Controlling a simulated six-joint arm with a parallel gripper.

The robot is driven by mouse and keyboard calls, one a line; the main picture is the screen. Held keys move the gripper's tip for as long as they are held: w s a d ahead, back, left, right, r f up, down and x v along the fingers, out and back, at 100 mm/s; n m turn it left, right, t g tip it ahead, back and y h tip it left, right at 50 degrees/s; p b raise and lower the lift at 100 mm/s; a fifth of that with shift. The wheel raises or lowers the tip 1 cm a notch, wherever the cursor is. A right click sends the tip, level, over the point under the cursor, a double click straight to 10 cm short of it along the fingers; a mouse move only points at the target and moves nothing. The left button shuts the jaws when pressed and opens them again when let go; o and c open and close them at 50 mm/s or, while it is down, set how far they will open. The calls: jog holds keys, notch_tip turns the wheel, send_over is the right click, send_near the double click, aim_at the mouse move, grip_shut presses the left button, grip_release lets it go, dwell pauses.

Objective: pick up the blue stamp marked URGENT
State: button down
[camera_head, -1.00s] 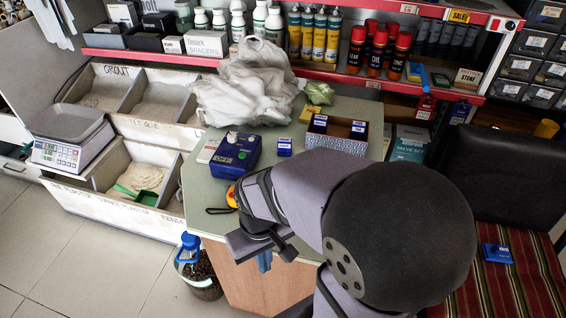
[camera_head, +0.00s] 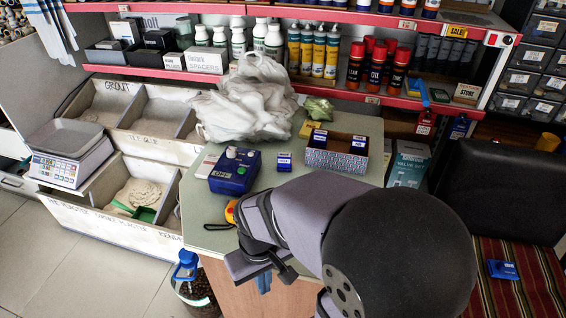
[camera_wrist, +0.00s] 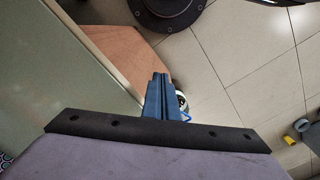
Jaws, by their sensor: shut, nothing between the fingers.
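A small blue stamp with a white label (camera_head: 284,162) stands on the green counter, right of a larger blue device (camera_head: 235,172). More small blue stamps, one at the right (camera_head: 359,143) and one at the left (camera_head: 320,138), sit in a patterned box (camera_head: 336,160). Another blue item with a pale label (camera_head: 502,269) lies on the striped seat. The labels are too small for me to read URGENT on any of them. My gripper (camera_head: 264,283) hangs at the counter's front edge, well apart from the stamps. Its blue fingers are together and empty in the wrist view (camera_wrist: 160,82).
My arm covers the front right of the counter (camera_head: 205,225). A white plastic bag (camera_head: 245,105) lies at the back. An orange-and-black tape measure (camera_head: 232,212) sits by the front edge. Red shelves with bottles stand behind; a bucket (camera_head: 197,295) is on the floor.

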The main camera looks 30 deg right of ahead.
jog(key=c, duration=1.2)
grip_release()
jog(key=shift+o, duration=0.2)
